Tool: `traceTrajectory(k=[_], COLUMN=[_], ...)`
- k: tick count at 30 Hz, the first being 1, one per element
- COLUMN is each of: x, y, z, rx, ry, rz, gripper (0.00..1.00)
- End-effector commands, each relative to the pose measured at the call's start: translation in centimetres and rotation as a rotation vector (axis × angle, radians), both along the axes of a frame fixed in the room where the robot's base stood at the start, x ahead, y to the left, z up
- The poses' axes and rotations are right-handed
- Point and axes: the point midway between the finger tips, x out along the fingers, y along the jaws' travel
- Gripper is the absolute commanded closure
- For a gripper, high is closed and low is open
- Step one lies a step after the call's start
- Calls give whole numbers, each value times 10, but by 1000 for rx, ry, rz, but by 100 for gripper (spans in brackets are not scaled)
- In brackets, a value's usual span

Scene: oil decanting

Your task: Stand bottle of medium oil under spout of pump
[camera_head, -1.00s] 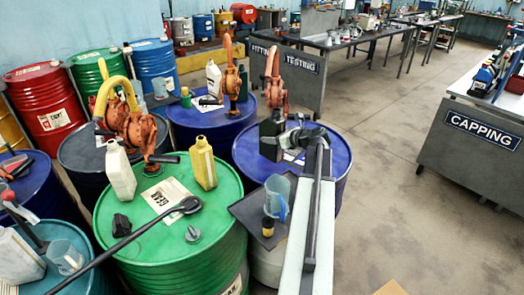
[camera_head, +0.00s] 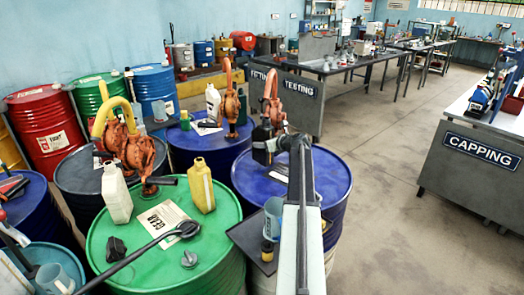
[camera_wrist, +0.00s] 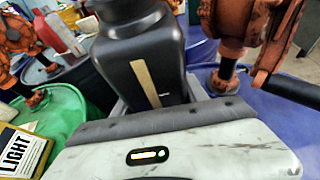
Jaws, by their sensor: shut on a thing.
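A dark, nearly black bottle (camera_head: 262,146) with a tan strip is upright in my gripper (camera_head: 284,150). It also shows close up in the wrist view (camera_wrist: 150,75), where its top is cut off. It appears raised above the blue drum (camera_head: 315,180). An orange hand pump (camera_head: 272,104) stands on that drum just behind the bottle, and an orange pump shows at the right of the wrist view (camera_wrist: 240,35). My gripper is shut on the bottle. I cannot tell from these views whether the spout is over the bottle's mouth.
A blue jug (camera_head: 273,218) stands on a dark tray (camera_head: 243,234). The floor to the right is open.

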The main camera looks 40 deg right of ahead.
Motion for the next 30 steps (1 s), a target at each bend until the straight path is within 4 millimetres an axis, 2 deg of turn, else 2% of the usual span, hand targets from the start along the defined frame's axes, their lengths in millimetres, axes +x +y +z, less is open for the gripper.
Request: traceTrajectory(k=[4, 6, 10, 21, 22, 23, 24, 30], x=[11, 8, 8, 8, 8, 8, 8, 8], y=[-6, -4, -3, -3, -3, -3, -2, -2], z=[-1, -20, -39, -39, -39, -38, -38, -38], rx=[0, 0, 0, 1, 0, 0, 0, 0], ry=[-1, -1, -1, -1, 0, 0, 0, 0], rz=[1, 1, 1, 2, 2, 2, 2, 3], gripper=[100, 100, 100, 100, 44, 35, 27, 27])
